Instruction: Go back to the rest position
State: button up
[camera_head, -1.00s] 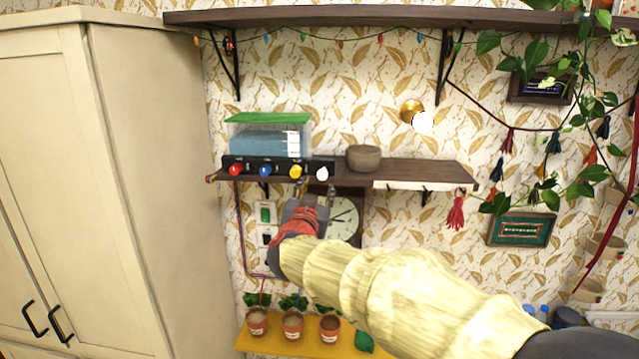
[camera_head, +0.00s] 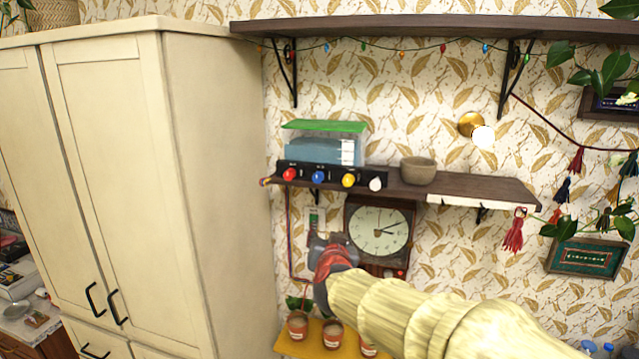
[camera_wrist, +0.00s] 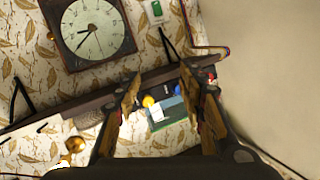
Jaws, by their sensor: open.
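My gripper (camera_wrist: 165,100) shows in the wrist view with its two fingers apart and nothing between them. In the head view my gripper (camera_head: 328,248) is in front of the wall, below the wall shelf and left of the square clock. My arm in its cream sleeve reaches in from the lower right. The fingertips are hard to make out in the head view.
A tall cream cabinet (camera_head: 120,150) stands left. The wall shelf (camera_head: 470,188) holds a knob panel (camera_head: 330,176), a green-lidded box (camera_head: 322,145) and a bowl (camera_head: 418,170). The clock (camera_head: 380,232) hangs below. Potted plants stand on a yellow shelf (camera_head: 290,345).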

jog(key=s+a+f+n+g+y+b, duration=0.1)
jog(key=s+a+f+n+g+y, duration=0.2)
jog(key=s+a+f+y, duration=0.25)
jog(key=s+d+f+n+g+h+b, duration=0.1)
jog(key=s+d+f+g+b, duration=0.1)
jog(key=s+f, duration=0.45)
jog(key=s+d+f+g+h+b, duration=0.1)
jog(key=s+f+g+b, duration=0.2)
jog(key=s+f, duration=0.4)
jog(key=s+d+f+g+h+b, duration=0.1)
jog(key=s+d+f+b, duration=0.6)
jog(key=s, duration=0.3)
jog(key=s+d+f+h+b, duration=0.2)
jog(key=s+d+f+b, duration=0.6)
jog(key=s+d, duration=0.2)
jog(key=shift+s+m+g, duration=0.4)
jog(key=shift+s, duration=0.05)
jog(key=shift+o, duration=0.2)
jog(key=shift+h, duration=0.25)
